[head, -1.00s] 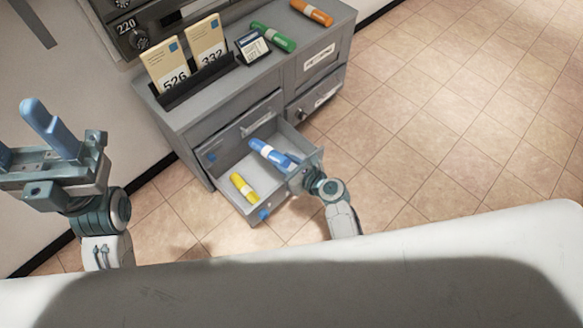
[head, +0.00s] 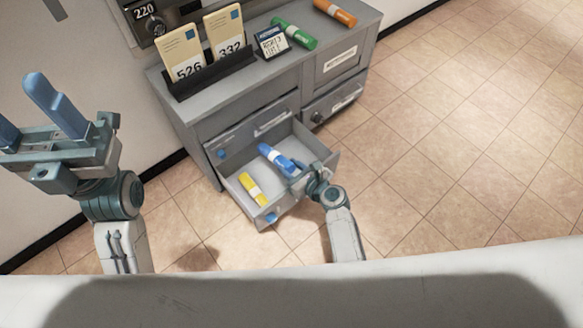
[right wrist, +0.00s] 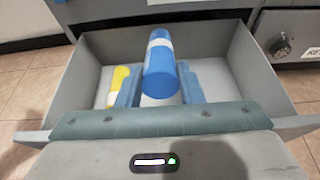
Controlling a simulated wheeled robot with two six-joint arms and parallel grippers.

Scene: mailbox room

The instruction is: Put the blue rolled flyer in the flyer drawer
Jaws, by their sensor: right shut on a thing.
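The blue rolled flyer (head: 276,158) with a white band is held by my right gripper (head: 292,168), over the open drawer (head: 234,194). In the right wrist view the blue flyer (right wrist: 161,68) stands out between the two blue fingers (right wrist: 160,88), within the drawer's outline. Whether it touches the drawer floor I cannot tell. A yellow rolled flyer (head: 250,187) lies on the drawer floor to its left and also shows in the right wrist view (right wrist: 117,84). My left gripper (head: 28,112) is open and empty at the far left, away from the cabinet.
On the grey cabinet top (head: 222,84) stand a holder with envelopes (head: 181,55), a small display (head: 271,42), a green roll (head: 294,33) and an orange roll (head: 335,12). A closed drawer (head: 333,100) sits at right. The tiled floor at right is clear.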

